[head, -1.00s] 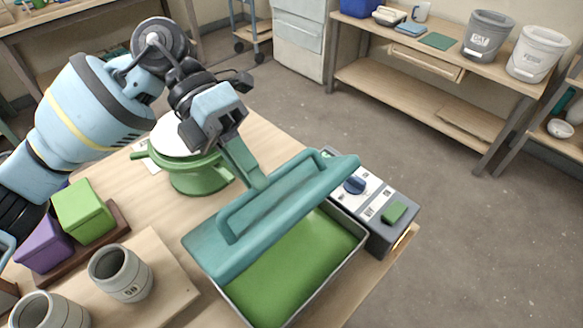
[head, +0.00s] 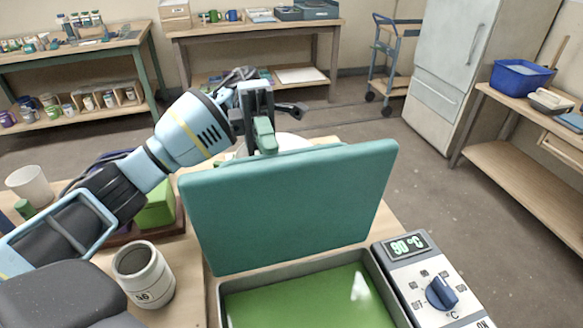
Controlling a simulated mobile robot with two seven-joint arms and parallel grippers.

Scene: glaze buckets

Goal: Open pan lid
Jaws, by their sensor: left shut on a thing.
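The teal pan lid (head: 290,205) stands raised and steeply tilted at the back of the rectangular pan (head: 300,268). The pan holds a green surface inside, with a bright glint on it. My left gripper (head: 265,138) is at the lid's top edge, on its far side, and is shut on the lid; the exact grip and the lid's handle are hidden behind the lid. My right gripper is not in view.
A control box (head: 425,280) reading 90 °C with a blue knob (head: 441,293) adjoins the pan's right side. A grey cup (head: 143,274) and a green box (head: 157,205) stand left of the pan. Open floor lies to the right.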

